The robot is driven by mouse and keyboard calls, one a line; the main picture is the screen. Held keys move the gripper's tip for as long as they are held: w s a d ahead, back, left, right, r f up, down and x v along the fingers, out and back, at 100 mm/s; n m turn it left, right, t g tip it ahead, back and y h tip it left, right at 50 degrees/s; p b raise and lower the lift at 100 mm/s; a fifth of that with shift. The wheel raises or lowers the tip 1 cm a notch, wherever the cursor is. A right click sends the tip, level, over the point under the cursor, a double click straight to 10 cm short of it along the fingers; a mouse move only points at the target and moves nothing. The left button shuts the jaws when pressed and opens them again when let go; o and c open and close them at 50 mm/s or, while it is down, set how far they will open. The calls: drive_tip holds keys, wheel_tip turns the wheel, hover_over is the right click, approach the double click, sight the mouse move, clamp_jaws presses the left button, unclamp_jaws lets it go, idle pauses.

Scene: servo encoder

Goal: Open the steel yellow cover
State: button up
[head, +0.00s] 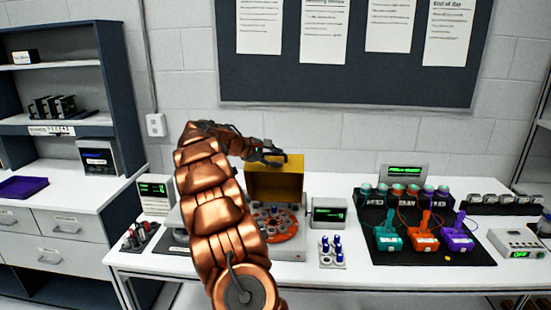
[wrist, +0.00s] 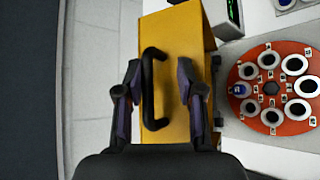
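The yellow cover (head: 277,183) stands raised at the back of its unit in the head view, with the orange round plate (head: 284,232) exposed in front of it. In the wrist view the yellow cover (wrist: 182,35) fills the middle, with a black bar handle (wrist: 148,88) on it. My gripper (head: 270,155) is at the cover's top edge. In the wrist view my gripper (wrist: 159,75) is open, its two fingers on either side of the handle. The left finger is close to the handle; whether it touches cannot be told. My arm hides the unit's left part.
A small display box (head: 328,213) stands right of the unit, with blue-topped parts (head: 332,250) in front. A black mat (head: 400,250) with teal, orange and purple devices lies further right. Another display box (head: 155,193) stands left of my arm. The wall is behind.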

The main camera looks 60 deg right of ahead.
drive_tip(key=v, duration=1.2)
idle(1.1)
drive_tip(key=s+a+f+t+y, duration=0.1)
drive_tip(key=a+f+y, duration=0.1)
drive_tip(key=a, duration=0.9)
drive_tip(key=s+a+f+t+y, duration=0.1)
drive_tip(key=s+a+f+t, duration=0.15)
drive_tip(key=a, duration=0.85)
drive_tip(key=s+a+f+t+y, duration=0.1)
drive_tip(key=a+f+y, duration=0.15)
drive_tip(key=a, duration=0.85)
drive_tip(key=s+a+f+y, duration=0.2)
drive_tip(key=s+a+f, duration=0.3)
drive_tip(key=s+a, duration=0.3)
drive_tip(key=s+a+f+y, duration=0.3)
drive_tip(key=s+a+f, duration=0.2)
drive_tip(key=a, duration=1.2)
drive_tip(key=s, duration=0.3)
drive_tip(key=shift+s, duration=0.2)
